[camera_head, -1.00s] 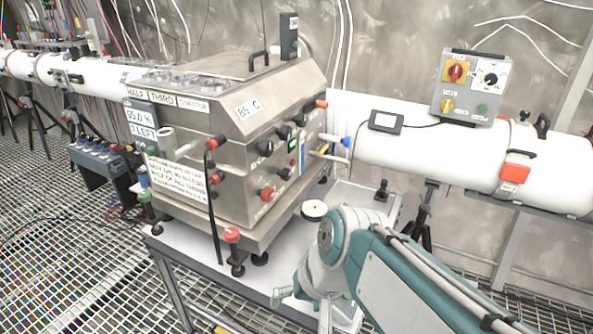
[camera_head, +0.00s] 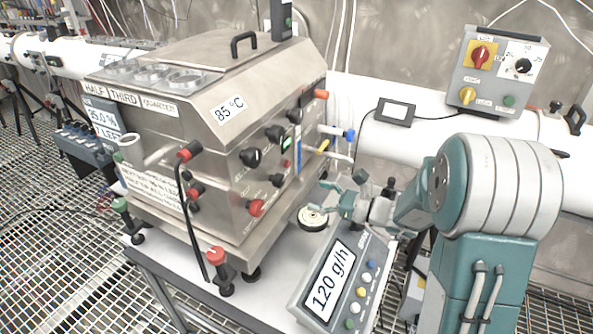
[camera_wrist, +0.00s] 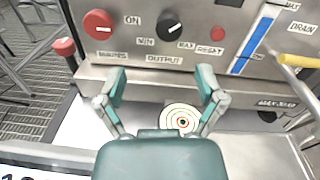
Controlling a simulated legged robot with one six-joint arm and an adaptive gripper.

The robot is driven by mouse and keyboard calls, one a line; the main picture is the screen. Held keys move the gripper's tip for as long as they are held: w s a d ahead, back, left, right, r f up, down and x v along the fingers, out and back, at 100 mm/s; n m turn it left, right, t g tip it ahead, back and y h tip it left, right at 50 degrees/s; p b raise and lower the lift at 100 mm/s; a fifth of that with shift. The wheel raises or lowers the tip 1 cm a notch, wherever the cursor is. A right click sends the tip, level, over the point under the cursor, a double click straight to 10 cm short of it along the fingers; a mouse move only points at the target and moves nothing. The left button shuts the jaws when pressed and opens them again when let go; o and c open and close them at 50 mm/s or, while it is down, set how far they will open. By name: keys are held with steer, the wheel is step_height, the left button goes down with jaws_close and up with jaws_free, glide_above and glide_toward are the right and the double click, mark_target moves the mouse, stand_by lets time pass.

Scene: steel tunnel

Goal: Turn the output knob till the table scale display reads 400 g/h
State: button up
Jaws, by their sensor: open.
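The black output knob (camera_wrist: 170,25) is on the steel machine's front panel in the wrist view, above "OUTPUT" and between "MIN" and "MAX". In the head view the output knob (camera_head: 275,180) sits beside the red mains knob (camera_head: 256,207). The table scale display (camera_head: 328,280) reads 120 g/h. My gripper (camera_wrist: 161,85) is open and empty, its two teal fingers apart and pointing toward the panel below the output knob, not touching it. In the head view my gripper (camera_head: 340,188) is low, right of the panel. The scale's round pan (camera_head: 312,218) shows below the fingers.
In the wrist view, the red mains knob (camera_wrist: 98,24) is left of the output knob and a small red reset button (camera_wrist: 217,33) is right. A yellow-handled valve (camera_wrist: 300,61) sticks out at the right. A red-capped post (camera_wrist: 64,47) stands at the left.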

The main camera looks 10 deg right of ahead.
mark_target(283, 181)
steer(key=shift+m+t, duration=0.3)
steer(key=shift+m, duration=0.1)
steer(key=x, duration=1.1)
steer(key=shift+w+d+f, duration=0.2)
steer(key=shift+w+d, duration=0.1)
steer(key=shift+w, duration=0.1)
steer(key=c, duration=1.1)
